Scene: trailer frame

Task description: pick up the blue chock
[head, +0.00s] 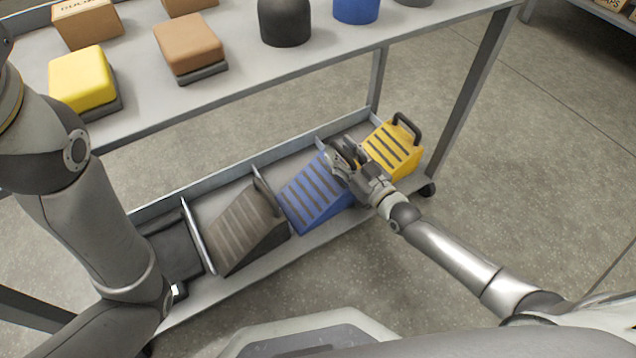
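The blue chock (312,195) is a wedge with dark grip strips. It sits in a divided compartment of the low shelf, between a grey-brown chock and a yellow chock. My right gripper (345,156) is over the upper right part of the blue chock, close to its right edge. The gripper hides that corner of the chock, and any handle there. I cannot tell whether the fingers touch it or are open or shut. My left arm (95,225) runs down the left side, and its gripper is out of the frame.
The low shelf (272,268) also holds the grey-brown chock (240,230), the yellow chock (388,148) with a dark handle, and a black item (172,250) at left. Thin dividers separate them. The upper shelf (235,30) carries several blocks and caps above. The floor at right is clear.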

